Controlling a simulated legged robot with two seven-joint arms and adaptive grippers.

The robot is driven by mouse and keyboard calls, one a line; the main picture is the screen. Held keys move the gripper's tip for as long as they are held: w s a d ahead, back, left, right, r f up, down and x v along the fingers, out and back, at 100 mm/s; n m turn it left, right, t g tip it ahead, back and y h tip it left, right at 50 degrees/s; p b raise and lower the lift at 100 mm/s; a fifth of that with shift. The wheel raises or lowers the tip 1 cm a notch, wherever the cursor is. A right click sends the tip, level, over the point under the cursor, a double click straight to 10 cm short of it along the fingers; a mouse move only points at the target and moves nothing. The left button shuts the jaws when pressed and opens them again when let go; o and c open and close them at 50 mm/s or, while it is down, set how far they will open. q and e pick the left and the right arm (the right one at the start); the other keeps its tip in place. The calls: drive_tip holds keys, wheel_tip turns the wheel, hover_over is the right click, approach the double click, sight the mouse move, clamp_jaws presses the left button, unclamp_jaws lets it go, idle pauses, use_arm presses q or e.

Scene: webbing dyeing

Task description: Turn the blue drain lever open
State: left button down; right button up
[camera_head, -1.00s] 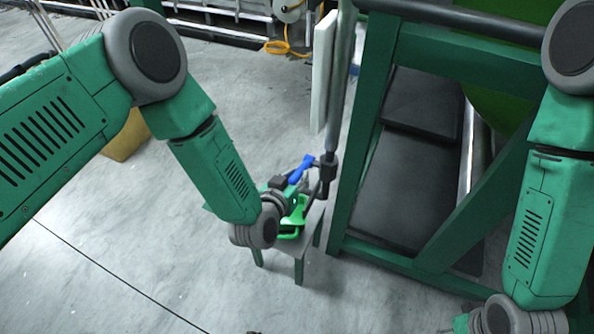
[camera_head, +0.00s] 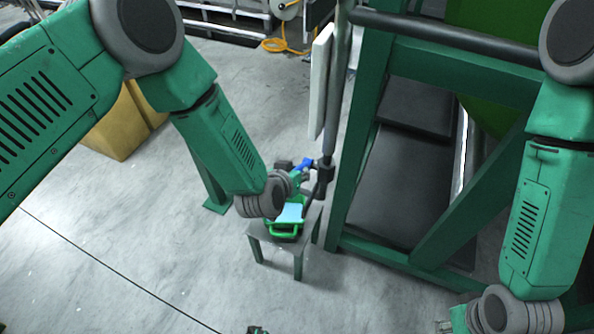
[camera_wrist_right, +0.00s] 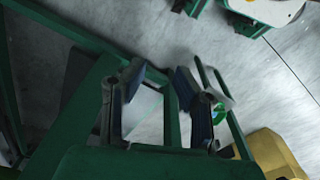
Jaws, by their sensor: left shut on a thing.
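The blue drain lever (camera_head: 306,164) sits at the lower end of a grey vertical pipe (camera_head: 342,85), beside a dark fitting (camera_head: 324,172). Only a short stretch of the lever shows. My left gripper (camera_head: 297,176) is at the lever and shut on it; its fingertips are small and partly hidden by my wrist. Below it, a green container (camera_head: 284,231) stands on a small grey table, with a light-blue patch (camera_head: 290,212) over it. My right gripper (camera_wrist_right: 160,82) is open and empty in the right wrist view, its two fingers well apart.
The small table (camera_head: 258,232) stands just left of a green machine frame (camera_head: 362,150). A white panel (camera_head: 320,82) hangs beside the pipe. A yellow box (camera_head: 122,125) and an orange hose (camera_head: 282,46) are further back. The floor at the front left is clear.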

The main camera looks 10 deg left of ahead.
drive_tip(key=c, duration=0.6)
drive_tip(key=shift+w+a+f, duration=0.2)
drive_tip(key=shift+w+f, duration=0.05)
drive_tip(key=w+a+f+n+t+y, duration=0.3)
drive_tip(key=w+a+n, duration=0.3)
drive_tip(key=w+n, duration=0.2)
drive_tip(key=w+a+f+n+t+y, duration=0.25)
drive_tip(key=w+a+n, duration=0.25)
drive_tip(key=w+n, duration=0.25)
drive_tip(key=w+a+r+n+y, duration=0.3)
drive_tip(key=w+a+n+y, duration=0.3)
drive_tip(key=a+n, duration=0.4)
drive_tip(key=w+a+r+n+y, duration=0.3)
drive_tip(key=w+a+n+y, duration=0.3)
drive_tip(key=n, duration=1.1)
drive_tip(key=shift+w+d+x, duration=0.2)
drive_tip(key=shift+w+x, duration=0.4)
drive_tip(key=shift+x, duration=2.05)
